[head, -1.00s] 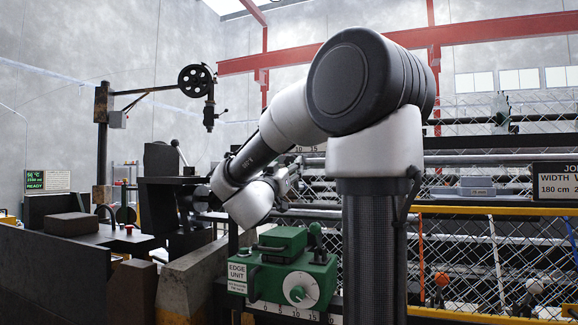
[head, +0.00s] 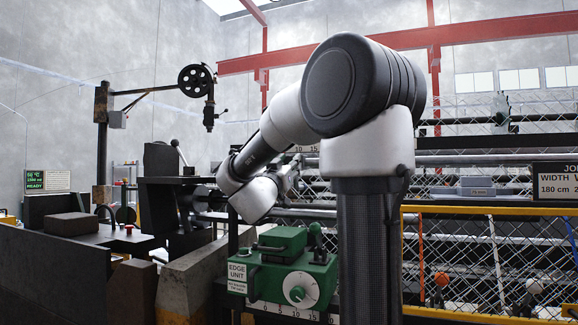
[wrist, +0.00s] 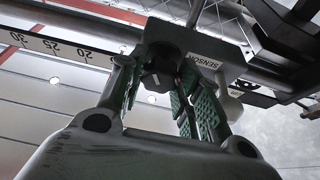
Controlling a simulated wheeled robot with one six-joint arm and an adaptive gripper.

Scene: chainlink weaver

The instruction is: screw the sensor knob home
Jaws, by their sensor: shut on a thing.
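In the wrist view a dark, faceted sensor knob (wrist: 160,72) sits on the underside of a dark block (wrist: 190,35) with a white SENSOR label (wrist: 207,63). My gripper (wrist: 158,88) is below it, with a green-padded finger on each side of the knob, shut on it. The pads hide the knob's sides, and I cannot see its thread or how deep it sits. In the head view my forearm and wrist reach toward the rails at the middle; my fingers and the knob cannot be made out there.
A numbered scale rail (wrist: 65,50) runs beside the sensor block. A pale rounded part (wrist: 229,106) hangs close to the right finger. In the head view a green edge unit (head: 285,275) with a white dial stands below my wrist, and chain-link mesh (head: 480,255) fills the right.

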